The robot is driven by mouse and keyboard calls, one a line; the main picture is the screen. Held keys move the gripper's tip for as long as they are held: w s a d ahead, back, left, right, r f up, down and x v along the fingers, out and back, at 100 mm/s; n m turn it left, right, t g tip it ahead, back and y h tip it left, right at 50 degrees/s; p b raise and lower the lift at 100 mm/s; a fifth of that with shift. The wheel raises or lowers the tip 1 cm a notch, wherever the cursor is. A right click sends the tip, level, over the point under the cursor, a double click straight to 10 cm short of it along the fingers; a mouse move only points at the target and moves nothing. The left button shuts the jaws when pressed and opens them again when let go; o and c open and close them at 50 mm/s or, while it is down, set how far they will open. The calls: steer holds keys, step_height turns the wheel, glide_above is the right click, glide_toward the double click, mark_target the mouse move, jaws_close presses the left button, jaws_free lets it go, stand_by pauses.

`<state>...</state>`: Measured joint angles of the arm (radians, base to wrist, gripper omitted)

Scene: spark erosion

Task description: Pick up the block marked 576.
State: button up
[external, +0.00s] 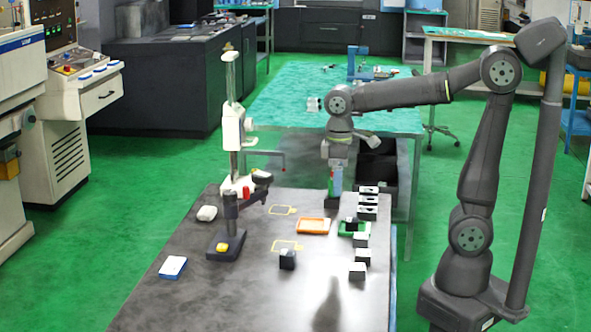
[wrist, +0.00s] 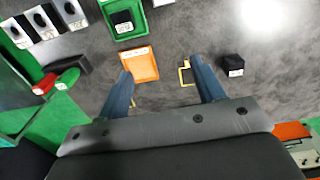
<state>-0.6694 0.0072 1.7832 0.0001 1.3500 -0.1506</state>
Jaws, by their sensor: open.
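Several small blocks have labels too small to read, so I cannot tell which is marked 576. A dark block with a pale label (external: 288,260) stands alone on the table; a dark labelled block (wrist: 232,65) lies right of my fingers in the wrist view. Another dark block (wrist: 123,22) sits in the green tray (wrist: 109,28). Several pale-faced blocks (external: 361,256) stand near the table's right edge. My gripper (external: 333,203) points down above the far part of the table. In the wrist view its two fingers (wrist: 162,68) are apart, with no block between them.
An orange tray (external: 299,227) lies on the table (external: 215,297), near yellow outlines (external: 287,246). A row of holed blocks (external: 368,201) stands at the right edge. A stand (external: 231,150) rises on the left. A blue-white box (external: 172,267) lies front left. The front table is clear.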

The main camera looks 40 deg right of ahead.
steer(key=s+a+r, duration=0.2)
steer(key=s+a, duration=0.3)
steer(key=s, duration=0.3)
steer(key=r, duration=0.1)
glide_above(357, 267)
steer(key=shift+n, duration=0.4)
step_height(357, 267, down, 17)
steer(key=shift+r, duration=0.15)
steer(key=c, duration=1.3)
steer(key=shift+r, duration=0.1)
steer(key=shift+c, duration=0.2)
